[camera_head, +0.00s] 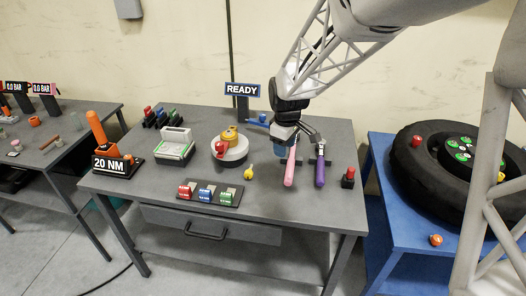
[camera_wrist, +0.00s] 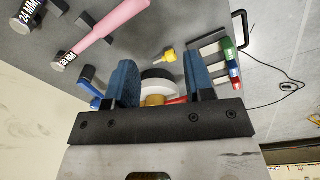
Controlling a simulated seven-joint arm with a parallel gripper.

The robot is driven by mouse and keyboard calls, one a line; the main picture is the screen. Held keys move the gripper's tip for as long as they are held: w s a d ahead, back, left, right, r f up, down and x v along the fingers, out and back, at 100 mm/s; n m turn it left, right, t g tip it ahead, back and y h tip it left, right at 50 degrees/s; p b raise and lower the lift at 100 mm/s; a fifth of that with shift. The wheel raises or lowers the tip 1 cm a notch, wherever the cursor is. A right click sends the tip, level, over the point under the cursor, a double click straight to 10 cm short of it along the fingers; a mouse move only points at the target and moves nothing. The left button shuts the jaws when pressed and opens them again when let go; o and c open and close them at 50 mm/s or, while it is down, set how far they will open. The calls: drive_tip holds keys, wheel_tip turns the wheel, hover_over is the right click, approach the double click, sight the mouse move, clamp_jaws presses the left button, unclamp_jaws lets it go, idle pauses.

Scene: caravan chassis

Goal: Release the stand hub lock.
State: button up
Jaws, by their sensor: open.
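The stand hub is a round white-sided stand (camera_head: 232,156) on the grey bench with an orange-yellow hub (camera_head: 230,136) on top. A red part (camera_head: 220,149), perhaps the lock, sits at its front left. My gripper (camera_head: 290,143) is to the right of the stand, above the bench near the pink-handled tool. In the wrist view my open blue fingers (camera_wrist: 160,75) are apart with nothing gripped. The stand (camera_wrist: 160,76) shows beyond and between them. The orange hub (camera_wrist: 153,100) and a red bit (camera_wrist: 177,100) are partly hidden by the gripper body.
A small yellow item (camera_head: 249,173) and a tray of coloured pieces (camera_head: 210,206) lie in front. A READY sign (camera_head: 242,90) with a blue lever (camera_head: 257,121) stands behind.

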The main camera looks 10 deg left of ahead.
sight(251, 172)
drive_tip(key=w+a+f+n, duration=0.1)
drive_tip(key=w+a+f, duration=0.1)
drive_tip(key=a+f, duration=0.1)
drive_tip(key=w+a+f+n, duration=0.1)
drive_tip(key=a+f, duration=0.3)
drive_tip(key=a, duration=0.1)
drive_tip(key=w+a+f+n, duration=0.2)
drive_tip(key=a+f, duration=0.1)
drive_tip(key=a, duration=0.1)
drive_tip(key=shift+w+a+f+g, duration=0.1)
drive_tip(key=shift+w+f+g, duration=0.2)
drive_tip(key=shift+w+f, duration=0.05)
drive_tip(key=shift+f, duration=0.15)
drive_tip(key=shift+f, duration=3.8)
drive_tip(key=shift+c, duration=0.5)
clamp_jaws()
